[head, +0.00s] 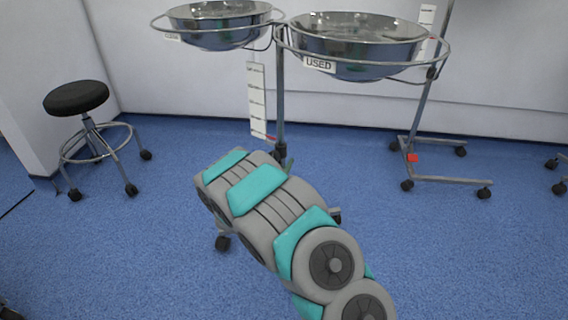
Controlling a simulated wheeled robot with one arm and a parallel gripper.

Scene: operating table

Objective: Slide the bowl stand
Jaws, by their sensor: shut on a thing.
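The bowl stand has an upright metal pole (281,100) and two wire rings, each holding a shiny steel bowl. The left bowl (215,38) is smaller; the right bowl (360,68) is larger, with a "USED" label on its front. A tall white label strip hangs beside the pole. Casters (222,243) of its base show on both sides of my grey and teal arm, which hides most of the base. My gripper (284,158) is at the pole, just beyond my arm, and is shut on the bowl stand. Its fingers are mostly hidden.
A black round stool (76,98) on casters stands at the left by the wall. Another wheeled metal stand (418,125) with a red part is behind at the right. A further caster shows at the right edge. Blue floor (130,255) is open in front.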

